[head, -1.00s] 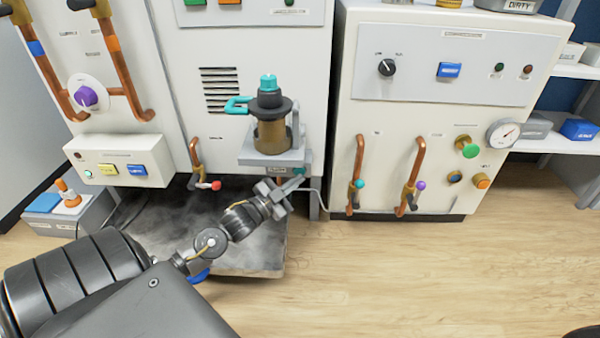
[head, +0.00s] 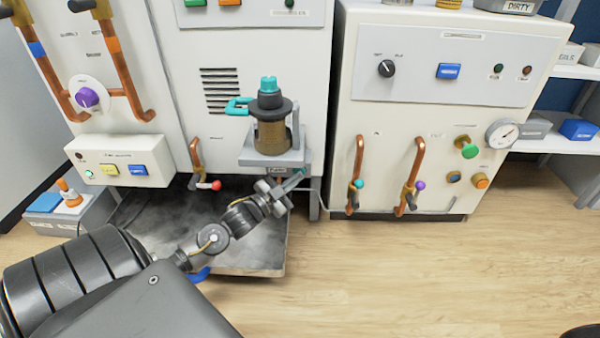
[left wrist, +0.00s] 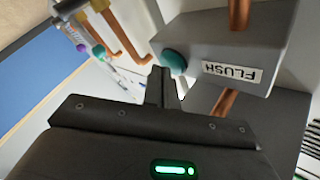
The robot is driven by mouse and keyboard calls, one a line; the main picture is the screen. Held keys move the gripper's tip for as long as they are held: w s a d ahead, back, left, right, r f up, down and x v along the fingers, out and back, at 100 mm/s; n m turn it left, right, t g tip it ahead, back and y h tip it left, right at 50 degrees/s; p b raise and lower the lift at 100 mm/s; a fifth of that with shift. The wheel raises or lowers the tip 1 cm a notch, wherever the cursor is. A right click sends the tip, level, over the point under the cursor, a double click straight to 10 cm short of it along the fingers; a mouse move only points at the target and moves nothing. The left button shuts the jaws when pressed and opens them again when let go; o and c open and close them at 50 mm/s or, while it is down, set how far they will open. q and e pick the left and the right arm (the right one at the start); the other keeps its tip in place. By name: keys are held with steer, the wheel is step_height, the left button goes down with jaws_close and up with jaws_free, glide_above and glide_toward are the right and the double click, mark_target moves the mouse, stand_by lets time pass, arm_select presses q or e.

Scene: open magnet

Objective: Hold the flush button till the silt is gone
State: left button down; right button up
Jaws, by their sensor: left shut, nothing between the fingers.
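The flush button is a teal round button (left wrist: 174,62) on the side of a grey block labelled FLUSH (left wrist: 232,74), upside down in the left wrist view. In the head view the block is the grey bracket (head: 250,156) below a brownish cylinder (head: 272,138) with a black collar and teal cap. My left gripper (head: 298,180) is shut and empty at the bracket's lower right. In the left wrist view its fingertips (left wrist: 161,74) are right beside the button; I cannot tell whether they press it. My right gripper is not in view.
A red-tipped tap (head: 214,185) on a copper pipe is left of the bracket. A grey-stained tray (head: 255,262) lies under my left arm. The right cabinet (head: 440,110) carries copper pipes, a gauge (head: 502,133) and knobs. The wooden floor at right is clear.

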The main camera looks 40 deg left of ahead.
arm_select(q)
steer(key=shift+w+a, duration=0.25)
steer(key=shift+w, duration=0.05)
stand_by(0.5)
stand_by(2.5)
stand_by(0.8)
steer(key=shift+s+d+r+p, duration=0.1)
steer(key=shift+s+d+p, duration=0.15)
steer(key=shift+p, duration=0.2)
steer(key=shift+s+d+p, duration=0.35)
steer(key=shift+s+p, duration=0.05)
steer(key=shift+s, duration=0.1)
